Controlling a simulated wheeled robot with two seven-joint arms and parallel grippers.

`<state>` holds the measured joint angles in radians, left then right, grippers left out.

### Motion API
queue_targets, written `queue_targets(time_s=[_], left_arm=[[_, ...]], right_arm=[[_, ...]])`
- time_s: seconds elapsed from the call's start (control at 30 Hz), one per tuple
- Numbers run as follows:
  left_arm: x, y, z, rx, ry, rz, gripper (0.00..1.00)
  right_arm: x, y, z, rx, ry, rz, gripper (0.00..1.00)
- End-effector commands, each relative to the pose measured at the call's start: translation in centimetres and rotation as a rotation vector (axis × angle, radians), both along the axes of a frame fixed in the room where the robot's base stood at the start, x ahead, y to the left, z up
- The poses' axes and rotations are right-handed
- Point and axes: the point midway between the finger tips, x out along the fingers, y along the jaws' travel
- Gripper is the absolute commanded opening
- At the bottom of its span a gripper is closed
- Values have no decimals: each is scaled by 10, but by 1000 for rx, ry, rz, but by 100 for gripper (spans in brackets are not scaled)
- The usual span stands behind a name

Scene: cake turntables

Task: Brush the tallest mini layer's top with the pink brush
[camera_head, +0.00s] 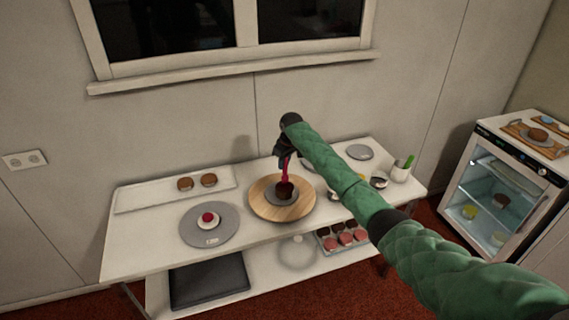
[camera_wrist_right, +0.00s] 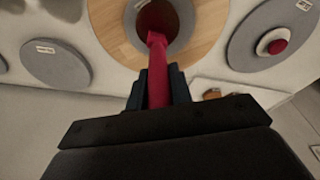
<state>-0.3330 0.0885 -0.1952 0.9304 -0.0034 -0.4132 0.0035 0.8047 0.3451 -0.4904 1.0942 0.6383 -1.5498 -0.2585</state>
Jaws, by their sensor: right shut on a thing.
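My right gripper (camera_head: 285,154) is shut on the pink brush (camera_head: 286,172), which points down over the wooden turntable. In the right wrist view the pink brush (camera_wrist_right: 159,75) sits between the dark fingers (camera_wrist_right: 159,88). A dark brown mini layer (camera_head: 286,192) stands on a small grey disc on the wooden turntable (camera_head: 262,206). The brush tip is at or just above this layer's top; I cannot tell if they touch. The layer's top looks dark red in the right wrist view (camera_wrist_right: 160,20). My left gripper is not in view.
A grey turntable (camera_head: 190,234) with a small white cake and red topping stands left. A white board (camera_head: 140,197) with two brown layers lies behind. Small dishes and a white cup (camera_head: 399,174) stand right. A lower shelf holds a dark tray (camera_head: 208,281) and pink-topped cakes.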

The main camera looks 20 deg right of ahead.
Motion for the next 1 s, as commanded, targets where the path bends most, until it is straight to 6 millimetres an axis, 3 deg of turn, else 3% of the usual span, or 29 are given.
queue_targets(time_s=[0.6, 1.0], left_arm=[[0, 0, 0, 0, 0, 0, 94], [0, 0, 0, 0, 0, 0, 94]], right_arm=[[0, 0, 59, 0, -1, 0, 0], [0, 0, 68, 0, -1, 0, 0]])
